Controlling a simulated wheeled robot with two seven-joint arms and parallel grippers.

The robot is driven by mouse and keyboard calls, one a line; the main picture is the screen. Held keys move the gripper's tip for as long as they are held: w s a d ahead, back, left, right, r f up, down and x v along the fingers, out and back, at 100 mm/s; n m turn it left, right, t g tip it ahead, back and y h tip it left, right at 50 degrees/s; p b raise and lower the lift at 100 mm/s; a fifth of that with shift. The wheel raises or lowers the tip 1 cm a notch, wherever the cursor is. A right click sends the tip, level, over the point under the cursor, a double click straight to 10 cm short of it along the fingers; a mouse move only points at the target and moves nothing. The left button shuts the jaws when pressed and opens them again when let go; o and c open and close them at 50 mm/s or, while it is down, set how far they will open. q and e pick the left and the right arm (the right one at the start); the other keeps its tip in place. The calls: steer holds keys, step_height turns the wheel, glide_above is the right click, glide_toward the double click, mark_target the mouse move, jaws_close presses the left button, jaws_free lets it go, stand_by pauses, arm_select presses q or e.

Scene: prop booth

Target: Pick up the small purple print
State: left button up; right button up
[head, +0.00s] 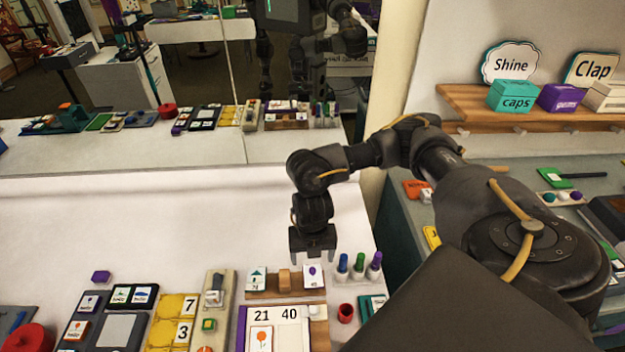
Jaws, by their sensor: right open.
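A small white card with a purple balloon-like picture (314,275) stands at the right end of a wooden rack (273,293); it is the purple print I can make out. My right gripper (313,257) points down with its fingers apart, just above or behind this card in the picture. I cannot tell the exact gap, and nothing shows between the fingers. My left gripper does not show.
A wooden block (284,280) and a card with a teal picture (257,279) share the rack. The white table (150,220) behind is clear, up to a mirror.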

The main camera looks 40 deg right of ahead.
mark_target(313, 272)
steer(key=shift+f, duration=0.45)
step_height(313, 272, down, 5)
steer(key=shift+r+p, duration=0.15)
steer(key=shift+p, duration=0.35)
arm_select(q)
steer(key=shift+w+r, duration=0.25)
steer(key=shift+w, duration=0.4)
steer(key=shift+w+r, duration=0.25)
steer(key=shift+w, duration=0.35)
arm_select(e)
steer(key=shift+s, duration=0.15)
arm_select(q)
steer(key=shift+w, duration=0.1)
arm_select(e)
steer(key=shift+r, duration=0.1)
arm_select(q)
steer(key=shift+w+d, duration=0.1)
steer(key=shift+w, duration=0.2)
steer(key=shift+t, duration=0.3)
arm_select(e)
steer(key=shift+f, duration=0.3)
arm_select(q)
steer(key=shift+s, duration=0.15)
arm_select(e)
steer(key=c, duration=1)
